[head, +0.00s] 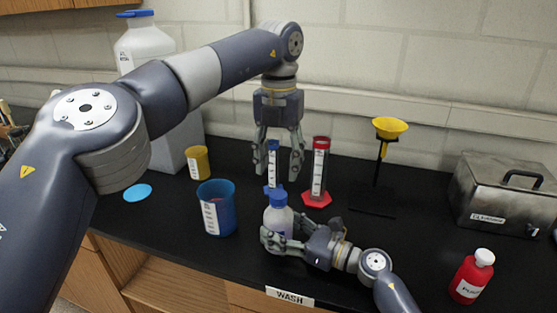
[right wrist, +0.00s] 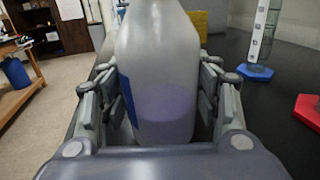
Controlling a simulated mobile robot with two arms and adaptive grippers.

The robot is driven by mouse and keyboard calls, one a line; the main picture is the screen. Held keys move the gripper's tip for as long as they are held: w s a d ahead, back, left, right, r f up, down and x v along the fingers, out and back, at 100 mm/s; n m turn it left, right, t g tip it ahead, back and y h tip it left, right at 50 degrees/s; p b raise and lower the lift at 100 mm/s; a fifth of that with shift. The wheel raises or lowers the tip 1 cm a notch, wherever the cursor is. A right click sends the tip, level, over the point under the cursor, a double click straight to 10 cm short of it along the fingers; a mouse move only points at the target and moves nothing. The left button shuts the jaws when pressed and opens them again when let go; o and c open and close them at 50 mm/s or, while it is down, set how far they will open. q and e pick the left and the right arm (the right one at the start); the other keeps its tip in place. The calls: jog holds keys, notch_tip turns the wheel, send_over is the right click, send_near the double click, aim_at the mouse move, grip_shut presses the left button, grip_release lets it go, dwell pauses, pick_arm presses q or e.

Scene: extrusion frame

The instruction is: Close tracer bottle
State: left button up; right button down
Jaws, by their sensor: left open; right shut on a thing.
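The tracer bottle (head: 278,220) is a translucent bottle with lilac liquid low inside. It stands upright near the counter's front edge in the head view. A blue cap (head: 279,198) shows at its top; I cannot tell how tightly it sits. My right gripper (head: 284,237) is shut around the bottle's body. The right wrist view shows the bottle (right wrist: 158,85) between both fingers, its top cut off by the frame. My left gripper (head: 278,170) points down, open and empty, above and apart from the cap.
Behind the bottle stand a blue-based cylinder (head: 273,160) and a red-based cylinder (head: 319,170). A blue beaker (head: 216,212) and light blue disc (head: 137,192) are left. A yellow funnel (head: 389,127), metal box (head: 505,195) and red bottle (head: 470,278) are right.

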aim_at(278, 194)
dwell(0.4)
pick_arm(q)
jog(key=shift+f, duration=3.95)
jog(key=c, duration=1.1)
jog(key=shift+c, duration=0.2)
